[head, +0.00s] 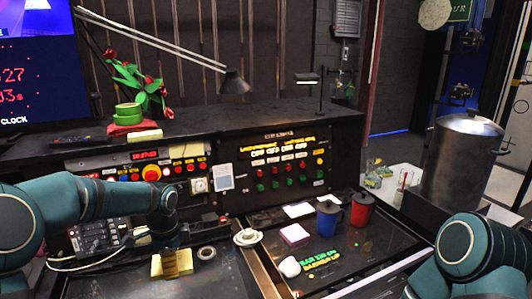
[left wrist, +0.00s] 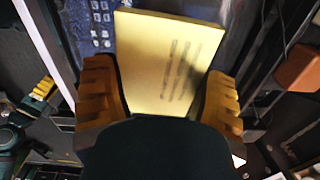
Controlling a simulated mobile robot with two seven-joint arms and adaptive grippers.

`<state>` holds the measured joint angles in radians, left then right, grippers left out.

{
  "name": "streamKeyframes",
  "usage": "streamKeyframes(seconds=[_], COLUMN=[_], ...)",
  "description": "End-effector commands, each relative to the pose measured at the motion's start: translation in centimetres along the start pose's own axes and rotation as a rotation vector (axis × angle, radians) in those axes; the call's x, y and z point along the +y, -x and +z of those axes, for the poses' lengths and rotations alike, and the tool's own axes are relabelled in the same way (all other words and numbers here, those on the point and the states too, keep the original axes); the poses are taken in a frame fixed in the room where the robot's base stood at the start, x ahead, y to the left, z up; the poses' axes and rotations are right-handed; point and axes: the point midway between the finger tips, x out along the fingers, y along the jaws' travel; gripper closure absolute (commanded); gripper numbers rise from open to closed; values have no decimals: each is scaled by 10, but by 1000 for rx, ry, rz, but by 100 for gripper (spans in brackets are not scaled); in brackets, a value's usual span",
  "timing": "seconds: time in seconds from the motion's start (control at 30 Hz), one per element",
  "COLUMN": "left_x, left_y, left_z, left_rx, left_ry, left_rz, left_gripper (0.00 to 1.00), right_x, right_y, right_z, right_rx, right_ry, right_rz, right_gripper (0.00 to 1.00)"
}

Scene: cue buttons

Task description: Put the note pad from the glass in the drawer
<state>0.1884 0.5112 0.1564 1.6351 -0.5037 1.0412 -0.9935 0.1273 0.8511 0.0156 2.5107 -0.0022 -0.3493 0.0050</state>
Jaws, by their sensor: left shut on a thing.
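The yellow note pad (head: 157,268) is at the front left of the console in the head view, beneath my left gripper (head: 176,262). In the left wrist view the pad (left wrist: 165,60) has faint dark lines on its face and stands between the two orange-brown fingers of the gripper (left wrist: 160,108). The gripper is shut on it. I cannot tell from the head view whether the pad touches the dark surface below. My right gripper is out of the head view; only my right arm shows. No drawer can be made out clearly.
A tape roll (head: 206,253) lies right of the left gripper. A white round object (head: 247,237) sits by the wooden strip (head: 262,272).

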Motion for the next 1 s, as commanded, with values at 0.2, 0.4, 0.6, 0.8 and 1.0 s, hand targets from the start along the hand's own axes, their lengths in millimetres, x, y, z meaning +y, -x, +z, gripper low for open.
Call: streamKeyframes(seconds=[0.2,0.4,0.6,0.8,1.0], left_x=[17,33,49,68,86], left_y=[-13,-24,-35,-46,-56], left_z=[-12,-22,-31,-39,-46], left_rx=[-5,-6,-5,-4,0], left_ry=[208,404,600,794,985], left_rz=[-2,-5,-7,-6,-4], left_gripper=[64,64,64,64,64], right_x=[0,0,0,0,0], right_y=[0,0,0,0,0], right_z=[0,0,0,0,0], right_rx=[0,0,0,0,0], right_ry=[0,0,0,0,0], right_rz=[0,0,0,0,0], right_gripper=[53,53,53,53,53])
